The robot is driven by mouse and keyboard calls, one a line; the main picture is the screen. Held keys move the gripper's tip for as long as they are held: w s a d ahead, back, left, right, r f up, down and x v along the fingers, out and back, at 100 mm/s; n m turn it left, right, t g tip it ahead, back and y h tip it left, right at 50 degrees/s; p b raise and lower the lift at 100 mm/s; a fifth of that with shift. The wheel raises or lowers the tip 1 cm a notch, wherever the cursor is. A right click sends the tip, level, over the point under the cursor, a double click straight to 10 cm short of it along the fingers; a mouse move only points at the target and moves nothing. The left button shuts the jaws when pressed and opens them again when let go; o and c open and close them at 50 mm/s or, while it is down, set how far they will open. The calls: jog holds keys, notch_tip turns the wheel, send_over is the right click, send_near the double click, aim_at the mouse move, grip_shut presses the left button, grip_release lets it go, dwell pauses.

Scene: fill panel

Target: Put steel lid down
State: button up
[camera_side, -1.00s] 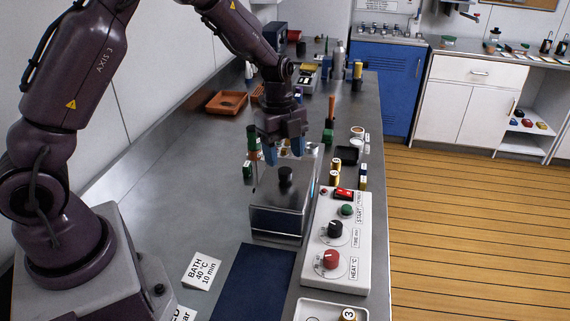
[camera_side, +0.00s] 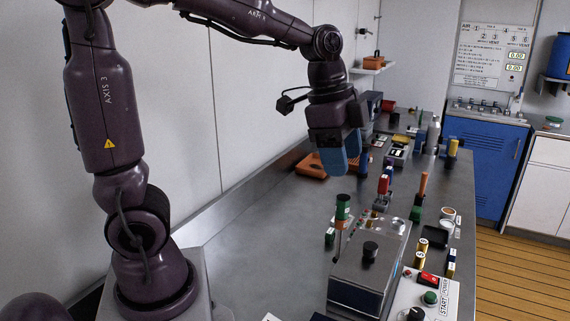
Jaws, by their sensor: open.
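The steel lid (camera_side: 352,262) has a black knob (camera_side: 370,252) on top. It lies flat on the box-shaped steel bath (camera_side: 352,297) near the bottom of the picture. From here I cannot tell whether it sits fully seated. My gripper (camera_side: 340,165) is high above the bench, up and to the left of the lid and clear of it. Its blue fingers point down and hold nothing that I can see. One finger partly hides the other, so the gap between them is hard to see.
A green-topped tool (camera_side: 343,210) stands just behind the bath. The white control panel (camera_side: 440,290) is at its right. Several small bottles and tools stand farther back on the right. An orange tray (camera_side: 311,167) lies behind my gripper. The bench left of the bath is clear.

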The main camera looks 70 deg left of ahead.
jog(key=s+d+n+t+y, duration=0.1)
jog(key=s+d+n+t, duration=0.1)
jog(key=s+n, duration=0.7)
jog(key=s+r+t, duration=0.1)
jog(key=s, duration=0.1)
jog(key=shift+s+d, duration=0.3)
dwell(1.1)
